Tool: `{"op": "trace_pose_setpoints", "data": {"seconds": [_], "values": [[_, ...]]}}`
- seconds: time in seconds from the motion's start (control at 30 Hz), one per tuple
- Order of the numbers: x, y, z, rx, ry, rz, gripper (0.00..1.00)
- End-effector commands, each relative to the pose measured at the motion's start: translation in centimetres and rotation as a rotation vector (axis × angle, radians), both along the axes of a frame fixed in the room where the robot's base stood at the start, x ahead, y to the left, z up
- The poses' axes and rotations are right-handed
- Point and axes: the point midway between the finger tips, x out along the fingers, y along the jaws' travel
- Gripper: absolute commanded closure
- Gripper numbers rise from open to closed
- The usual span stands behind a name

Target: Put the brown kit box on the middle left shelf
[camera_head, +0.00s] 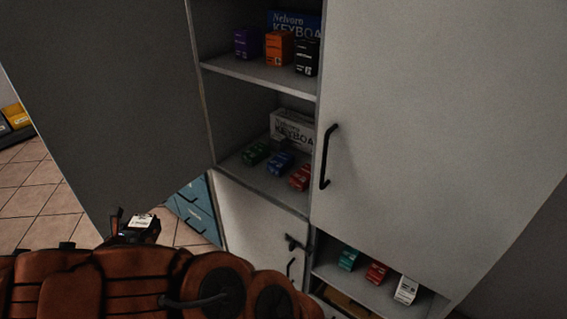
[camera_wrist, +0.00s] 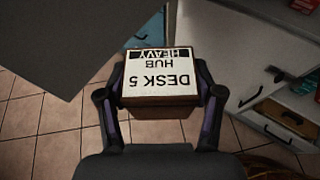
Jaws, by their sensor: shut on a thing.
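The brown kit box (camera_wrist: 160,85) is between my gripper's fingers in the wrist view, its white label reading "DESK 5 HUB HEAVY". My gripper (camera_wrist: 160,78) is shut on it, one finger on each side. In the head view the box's label (camera_head: 143,221) shows at the end of my arm, low and left of the cabinet. The middle left shelf (camera_head: 232,167) is open at the front. It holds green (camera_head: 255,153), blue (camera_head: 281,163) and red (camera_head: 300,177) small boxes and a white keyboard box (camera_head: 292,129). The box is outside the shelf, apart from it.
A grey panel (camera_head: 110,90) stands left of the shelves. The upper shelf (camera_head: 260,75) holds purple, orange and black boxes. A closed white door (camera_head: 430,130) with a black handle (camera_head: 328,157) is at right. A lower right compartment (camera_head: 375,292) holds several boxes. Tiled floor shows left.

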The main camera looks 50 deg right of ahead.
Motion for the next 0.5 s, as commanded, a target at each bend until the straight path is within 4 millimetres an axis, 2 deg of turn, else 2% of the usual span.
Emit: {"op": "trace_pose_setpoints", "data": {"seconds": [0.03,0.2,0.37,0.5], "values": [[0.7,-0.8,-1.4,0.001,-0.001,-0.013,0.88],[3.6,-4.2,-3.8,0.002,-0.001,-0.057,0.88],[6.3,-8.3,-5.0,0.004,-0.004,-0.099,0.88],[8.4,-12.9,-5.5,0.004,-0.006,-0.137,0.88]]}}
